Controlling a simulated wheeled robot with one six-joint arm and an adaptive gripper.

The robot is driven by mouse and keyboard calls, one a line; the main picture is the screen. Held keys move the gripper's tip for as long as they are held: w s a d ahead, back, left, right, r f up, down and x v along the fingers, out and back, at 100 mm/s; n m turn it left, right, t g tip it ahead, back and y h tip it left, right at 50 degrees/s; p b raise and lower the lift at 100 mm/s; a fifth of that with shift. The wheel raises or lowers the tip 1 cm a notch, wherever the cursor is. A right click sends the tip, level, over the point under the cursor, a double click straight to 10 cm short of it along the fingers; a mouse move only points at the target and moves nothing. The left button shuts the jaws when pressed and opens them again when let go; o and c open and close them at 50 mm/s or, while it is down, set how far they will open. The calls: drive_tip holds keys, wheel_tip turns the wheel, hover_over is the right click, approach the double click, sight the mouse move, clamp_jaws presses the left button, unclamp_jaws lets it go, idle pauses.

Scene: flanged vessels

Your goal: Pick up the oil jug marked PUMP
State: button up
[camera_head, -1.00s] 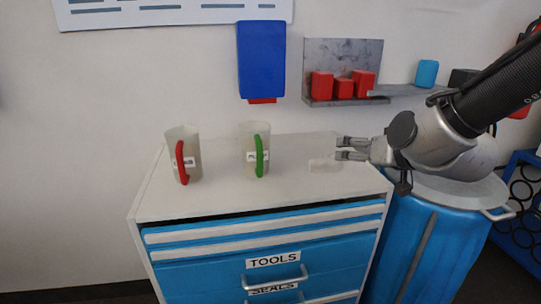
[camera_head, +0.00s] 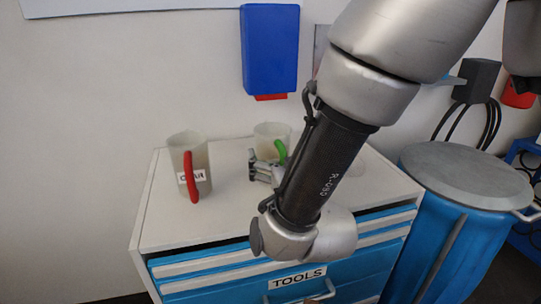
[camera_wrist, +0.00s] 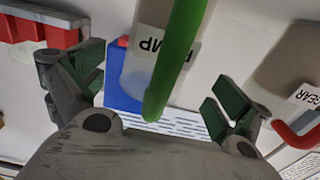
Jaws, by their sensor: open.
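The jug marked PUMP (camera_head: 270,131) has a pale translucent body and a green handle. It stands on the cabinet top, partly hidden behind my gripper and arm in the head view.
A jug with a red handle (camera_head: 203,160), marked GEAR in the wrist view (camera_wrist: 292,62), stands to the left on the white cabinet top (camera_head: 165,225). A blue wall box (camera_head: 270,48) hangs behind. A blue lidded bin (camera_head: 450,235) stands right. The cabinet's front left top is clear.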

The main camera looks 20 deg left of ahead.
sight(275, 147)
drive_tip(key=x, duration=0.3)
drive_tip(key=shift+w+a, duration=0.1)
drive_tip(key=shift+w, duration=0.25)
drive_tip(key=shift+c, duration=0.2)
drive_tip(key=shift+r, duration=0.1)
drive_tip(key=c, duration=1.1)
